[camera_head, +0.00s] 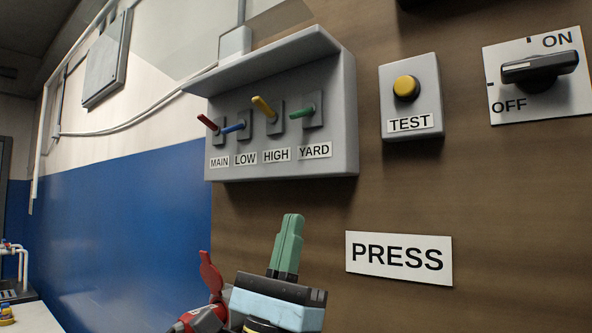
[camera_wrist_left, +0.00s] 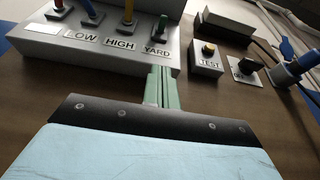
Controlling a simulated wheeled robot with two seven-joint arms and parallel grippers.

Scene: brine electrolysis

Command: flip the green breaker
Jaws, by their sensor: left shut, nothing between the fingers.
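The green breaker lever (camera_head: 302,113) is at the right end of a grey breaker box, above the label YARD (camera_head: 314,151). It sticks out to the left, about level. In the left wrist view the green lever (camera_wrist_left: 162,29) stands behind the label YARD. My left gripper (camera_head: 291,222) has its green fingers shut with nothing between them. It points up below the box, apart from the lever. The fingertips also show in the left wrist view (camera_wrist_left: 161,70), near the box's lower edge. My right gripper is not in view.
Red (camera_head: 208,123), blue (camera_head: 233,127) and yellow (camera_head: 263,106) levers share the box (camera_head: 282,169), left of the green one. To the right are a yellow TEST button (camera_head: 406,87) and a black ON/OFF switch (camera_head: 540,70). A PRESS sign (camera_head: 399,258) is below.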

